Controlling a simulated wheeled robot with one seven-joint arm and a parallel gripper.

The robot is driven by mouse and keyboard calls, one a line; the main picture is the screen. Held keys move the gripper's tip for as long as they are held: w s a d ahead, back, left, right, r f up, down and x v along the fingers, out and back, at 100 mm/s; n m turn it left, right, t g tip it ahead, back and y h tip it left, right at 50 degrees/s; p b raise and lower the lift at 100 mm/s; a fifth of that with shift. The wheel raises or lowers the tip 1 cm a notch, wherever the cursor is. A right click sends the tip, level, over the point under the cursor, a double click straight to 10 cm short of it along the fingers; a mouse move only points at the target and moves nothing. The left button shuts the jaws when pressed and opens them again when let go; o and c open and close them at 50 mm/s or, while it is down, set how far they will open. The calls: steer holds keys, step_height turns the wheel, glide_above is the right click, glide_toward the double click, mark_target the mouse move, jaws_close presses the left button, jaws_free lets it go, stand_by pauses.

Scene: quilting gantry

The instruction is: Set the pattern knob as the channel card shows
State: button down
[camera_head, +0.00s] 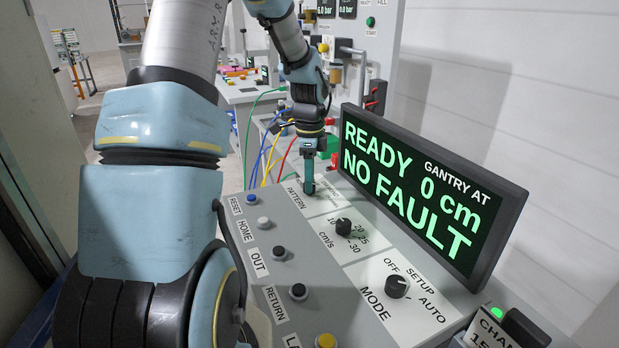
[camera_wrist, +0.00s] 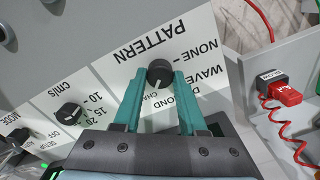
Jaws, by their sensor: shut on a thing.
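The black pattern knob (camera_wrist: 160,73) stands on a white label plate marked PATTERN, with NONE, WAVE and a partly covered DIAMOND beside it. CHAN shows between my fingers, the rest covered. A pale mark on the knob seems to face the CHAN side; its exact setting is hard to tell. My gripper (camera_wrist: 160,76) is shut on the knob, one teal finger on each side. In the head view my gripper (camera_head: 309,188) points down at the panel's far end and hides the knob.
A screen (camera_head: 430,190) reads READY, GANTRY AT 0 cm, NO FAULT. The cm/s knob (camera_head: 343,226) and mode knob (camera_head: 397,286) are nearer on the panel. Push buttons (camera_head: 279,252) line its left side. A red plug (camera_wrist: 285,94) with a coiled cord is beside the panel.

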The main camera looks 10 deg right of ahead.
steer(key=shift+c, duration=2.3)
jaws_free()
steer(key=shift+r, duration=0.1)
step_height(320, 180, up, 11)
steer(key=b, duration=0.2)
steer(key=shift+f, duration=0.2)
steer(key=s+a+f+n, duration=0.2)
steer(key=s+a+n, duration=0.2)
steer(key=s+n, duration=0.1)
steer(key=s+a+f+n+t, duration=0.1)
steer(key=s+a+f+n, duration=0.2)
steer(key=s+a+n, duration=0.2)
steer(key=s+a+f+n, duration=0.3)
steer(key=s+n, duration=0.3)
steer(key=n, duration=0.3)
steer(key=shift+s+a+t, duration=0.15)
steer(key=shift+a+t, duration=0.15)
steer(key=shift+a, duration=0.55)
